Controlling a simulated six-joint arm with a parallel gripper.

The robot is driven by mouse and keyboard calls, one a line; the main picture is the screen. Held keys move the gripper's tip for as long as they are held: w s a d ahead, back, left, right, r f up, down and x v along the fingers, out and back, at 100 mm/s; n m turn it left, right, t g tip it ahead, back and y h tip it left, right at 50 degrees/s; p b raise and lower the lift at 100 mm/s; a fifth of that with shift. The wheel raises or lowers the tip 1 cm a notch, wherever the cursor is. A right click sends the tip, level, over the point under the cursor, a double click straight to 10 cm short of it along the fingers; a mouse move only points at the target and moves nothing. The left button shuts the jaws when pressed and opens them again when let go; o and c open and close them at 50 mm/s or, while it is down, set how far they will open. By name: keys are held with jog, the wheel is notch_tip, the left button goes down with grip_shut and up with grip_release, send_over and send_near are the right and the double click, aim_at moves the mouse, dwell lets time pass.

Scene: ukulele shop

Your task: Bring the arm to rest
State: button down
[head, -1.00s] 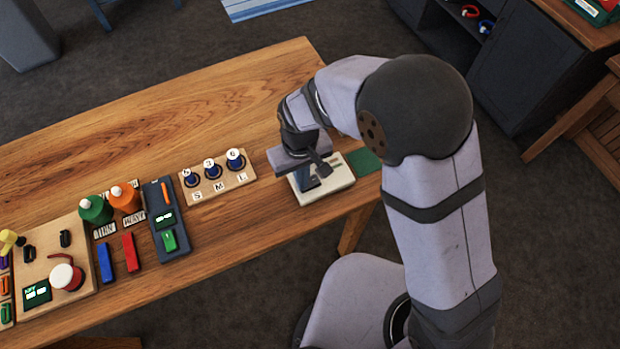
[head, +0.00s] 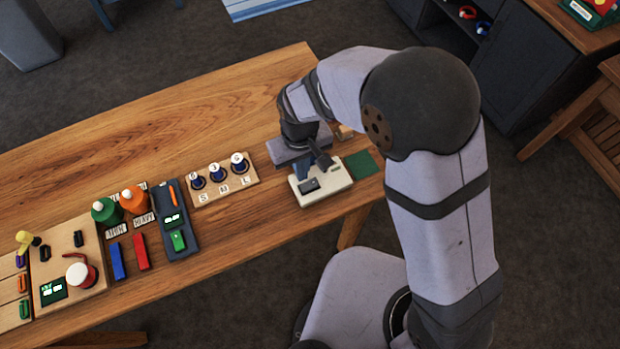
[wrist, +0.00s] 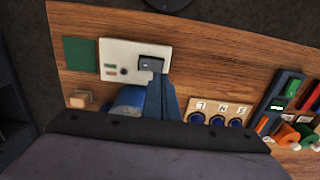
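My arm reaches over the right end of the wooden table (head: 225,125). My gripper (head: 322,160) hangs above and beside a cream-coloured device (head: 335,183) with a dark block (head: 309,185) on it. In the wrist view, a blue-grey finger (wrist: 163,100) shows in front of the device (wrist: 118,50), with its tip near the dark block (wrist: 151,64). A pale blue rounded shape (wrist: 128,97) is beside the finger; I cannot tell what it belongs to. The gap between the fingers is hidden, and I see nothing clearly held.
A green mat (head: 361,164) lies right of the device, and a small wooden block (head: 344,132) stands behind it. Left are a board with blue pegs (head: 222,181), a dark panel (head: 179,240), green (head: 105,211) and orange (head: 133,201) spools, and a wooden board (head: 60,255). The table's back is clear.

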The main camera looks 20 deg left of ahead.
jog(key=shift+r, duration=0.45)
jog(key=s+d+g+h, duration=0.2)
jog(key=s+d, duration=0.6)
jog(key=d, duration=0.4)
jog(key=w+d+r+m, duration=0.1)
jog(key=d+m, duration=0.2)
jog(key=d, duration=0.3)
jog(key=w+d+r+m+t+y+b, duration=0.1)
jog(key=w+d+r+m, duration=0.1)
jog(key=d, duration=0.4)
jog(key=w+d+r+m+t+y+b, duration=0.1)
jog(key=d+r+m, duration=0.1)
jog(key=d+m, duration=0.2)
jog(key=shift+w+d+r, duration=0.15)
jog(key=shift+w+d, duration=0.25)
jog(key=shift+d, duration=0.85)
